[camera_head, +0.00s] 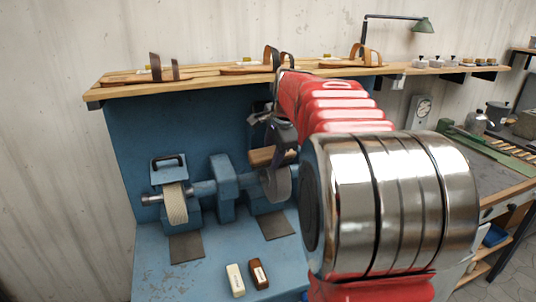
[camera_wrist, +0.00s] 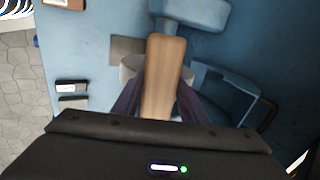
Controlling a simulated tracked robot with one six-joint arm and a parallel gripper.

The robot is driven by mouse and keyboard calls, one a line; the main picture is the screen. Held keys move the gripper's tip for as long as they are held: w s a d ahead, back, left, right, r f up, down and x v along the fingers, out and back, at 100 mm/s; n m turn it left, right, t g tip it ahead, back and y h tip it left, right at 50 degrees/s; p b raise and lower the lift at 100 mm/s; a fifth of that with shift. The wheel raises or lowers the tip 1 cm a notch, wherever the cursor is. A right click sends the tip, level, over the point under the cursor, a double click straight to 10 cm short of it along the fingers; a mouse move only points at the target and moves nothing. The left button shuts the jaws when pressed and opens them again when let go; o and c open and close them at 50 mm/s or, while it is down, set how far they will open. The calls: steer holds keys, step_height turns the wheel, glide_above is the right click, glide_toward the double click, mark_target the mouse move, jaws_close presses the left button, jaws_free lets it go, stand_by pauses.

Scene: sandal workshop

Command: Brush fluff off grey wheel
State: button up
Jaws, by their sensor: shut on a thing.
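My gripper (camera_head: 284,138) is shut on a brush with a wooden back (camera_head: 266,156), close above the grey wheel (camera_head: 278,184) on the right side of the blue grinding machine (camera_head: 222,186). In the wrist view the wooden brush (camera_wrist: 162,70) lies between the dark fingers and covers part of the pale grey wheel (camera_wrist: 129,68). Its bristles are hidden, so I cannot tell whether they touch the wheel. I cannot make out fluff on the wheel. My arm hides the area to the right of it.
A beige wheel (camera_head: 175,205) sits at the machine's left end. A white block (camera_head: 235,280) and a brown block (camera_head: 259,274) lie on the blue base in front. A wooden shelf (camera_head: 110,94) with sandals runs above. A workbench (camera_head: 500,175) stands at right.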

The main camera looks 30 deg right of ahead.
steer(key=shift+w+d+f, duration=0.1)
steer(key=shift+w+f, duration=0.15)
steer(key=shift+f, duration=0.2)
stand_by(0.3)
steer(key=shift+s+d+r, duration=0.1)
steer(key=shift+s+d, duration=0.1)
steer(key=shift+d, duration=0.55)
steer(key=shift+s+d, duration=0.2)
steer(key=shift+d, duration=0.5)
steer(key=shift+s+d, duration=0.2)
steer(key=shift+d, duration=0.55)
steer(key=shift+s+d, duration=0.15)
steer(key=shift+d, duration=0.6)
steer(key=shift+a, duration=0.1)
steer(key=shift+w+a, duration=0.2)
steer(key=shift+a, duration=0.5)
steer(key=shift+w+a, duration=0.15)
steer(key=shift+a, duration=0.55)
steer(key=shift+a, duration=0.1)
steer(key=shift+w+a, duration=0.2)
steer(key=shift+a, duration=0.5)
steer(key=shift+w+a, duration=0.2)
steer(key=shift+a, duration=0.5)
